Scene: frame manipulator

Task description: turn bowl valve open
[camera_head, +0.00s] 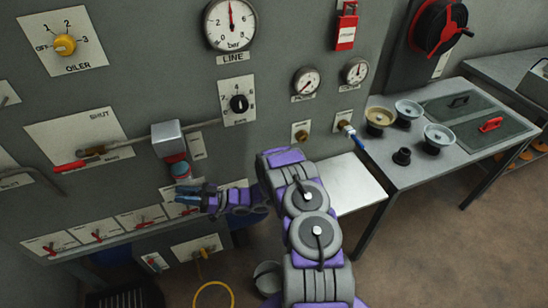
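A grey filter-like unit (167,137) with a red band and a small bowl (181,170) hangs on the grey panel, left of centre. My gripper (180,193) points left just below this bowl, its bluish fingers appearing slightly apart with nothing seen between them. Whether it touches the bowl's underside cannot be told. A red-handled lever valve (70,166) lies roughly level on a plate marked SHUT, to the left of the unit. No label reading bowl valve is legible, and anything directly behind my gripper is hidden.
An oiler knob (65,44), a line gauge (231,24) and a black dial (239,103) are on the panel. Several small red levers (98,235) line a lower ledge. A side table (400,150) with cups stands at right. A yellow ring (213,298) hangs low.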

